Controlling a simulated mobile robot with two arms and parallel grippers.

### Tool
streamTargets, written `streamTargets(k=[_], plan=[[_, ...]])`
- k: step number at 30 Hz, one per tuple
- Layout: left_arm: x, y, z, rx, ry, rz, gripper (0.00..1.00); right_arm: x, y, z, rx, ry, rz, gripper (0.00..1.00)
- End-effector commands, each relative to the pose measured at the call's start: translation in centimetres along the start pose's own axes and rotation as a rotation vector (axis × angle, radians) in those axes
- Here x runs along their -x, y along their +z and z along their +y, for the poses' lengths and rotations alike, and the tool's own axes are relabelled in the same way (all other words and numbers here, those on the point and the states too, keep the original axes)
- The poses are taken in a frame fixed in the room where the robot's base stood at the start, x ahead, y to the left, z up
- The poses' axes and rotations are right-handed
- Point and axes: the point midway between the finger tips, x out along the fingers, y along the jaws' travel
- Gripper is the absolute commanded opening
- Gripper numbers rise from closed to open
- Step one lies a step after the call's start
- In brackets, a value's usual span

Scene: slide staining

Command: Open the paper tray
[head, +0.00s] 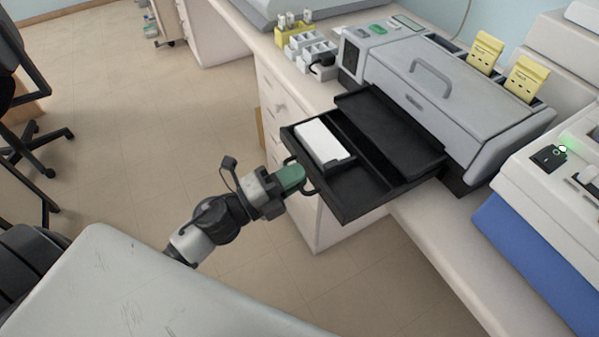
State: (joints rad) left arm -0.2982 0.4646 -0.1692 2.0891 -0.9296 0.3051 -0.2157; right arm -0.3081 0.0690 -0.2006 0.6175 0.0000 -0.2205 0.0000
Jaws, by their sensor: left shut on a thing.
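The paper tray (372,204) is a black drawer at the front of a grey staining machine (455,85). It is pulled out over the counter's front edge. A white stack of paper (322,142) lies in its left compartment; the other compartments look empty. A dark loop handle (307,190) is on its front face. My left gripper (297,177), with green fingers, is at this handle and shut on it; the fingers hide part of the handle. My right gripper is not in view.
White and yellow racks (308,48) stand on the counter left of the machine. Yellow holders (486,50) stand behind its lid. A white device (560,185) with a blue front is at the right. Open floor (130,130) lies to the left.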

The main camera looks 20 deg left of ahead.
Motion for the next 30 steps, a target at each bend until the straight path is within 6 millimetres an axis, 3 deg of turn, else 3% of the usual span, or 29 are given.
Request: streamTargets(k=[5, 6, 11, 22, 30], plan=[[0.0, 0.0, 0.1, 0.001, 0.002, 0.000, 0.00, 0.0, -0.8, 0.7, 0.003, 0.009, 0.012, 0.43], [0.0, 0.0, 0.1, 0.001, 0.002, 0.000, 0.13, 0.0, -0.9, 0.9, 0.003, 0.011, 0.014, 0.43], [0.0, 0.0, 0.1, 0.000, 0.002, 0.000, 0.34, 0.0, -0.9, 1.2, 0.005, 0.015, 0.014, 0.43], [0.7, 0.0, 0.2, 0.001, 0.001, -0.001, 0.34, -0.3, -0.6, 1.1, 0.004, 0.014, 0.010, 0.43], [5.2, 0.0, 0.5, 0.002, 0.005, -0.002, 0.34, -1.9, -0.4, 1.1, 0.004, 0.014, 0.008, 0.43]])
